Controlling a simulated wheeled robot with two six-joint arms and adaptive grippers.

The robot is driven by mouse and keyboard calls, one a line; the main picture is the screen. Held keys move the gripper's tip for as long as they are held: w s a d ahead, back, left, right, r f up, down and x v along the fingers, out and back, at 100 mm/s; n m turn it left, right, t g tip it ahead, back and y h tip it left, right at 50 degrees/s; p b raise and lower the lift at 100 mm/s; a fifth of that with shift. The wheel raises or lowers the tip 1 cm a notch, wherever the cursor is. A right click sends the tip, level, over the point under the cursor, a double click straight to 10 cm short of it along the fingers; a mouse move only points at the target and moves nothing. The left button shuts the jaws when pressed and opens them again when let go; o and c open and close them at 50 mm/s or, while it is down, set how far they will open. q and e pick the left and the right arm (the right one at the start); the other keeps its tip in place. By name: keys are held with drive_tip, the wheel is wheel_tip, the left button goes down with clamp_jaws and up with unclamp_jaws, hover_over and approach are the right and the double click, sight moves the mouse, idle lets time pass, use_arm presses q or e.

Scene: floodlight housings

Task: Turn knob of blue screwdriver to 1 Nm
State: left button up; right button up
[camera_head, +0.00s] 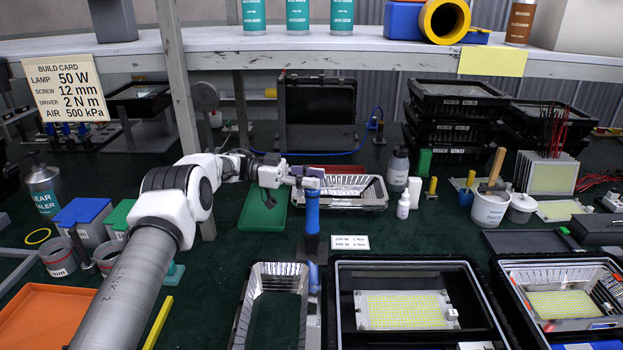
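The blue screwdriver (312,213) stands upright near the middle of the table, with a grey-purple top (311,184) where its knob is. Any marks on the knob are too small to read. My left gripper (303,177) reaches in from the left at the height of this top, right beside or against it. Its fingers are small and partly blend with the top, so I cannot tell whether they are closed on it. My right gripper is not in view.
A build card (66,91) reads driver 2 N m. A small white label card (349,242) lies right of the screwdriver. A reflector frame (241,318) and a black lamp housing (488,318) lie in front.

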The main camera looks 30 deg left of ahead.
use_arm(q)
drive_tip(key=shift+r, duration=0.1)
wheel_tip(320, 180, up, 10)
drive_tip(key=shift+f, duration=0.1)
idle(0.4)
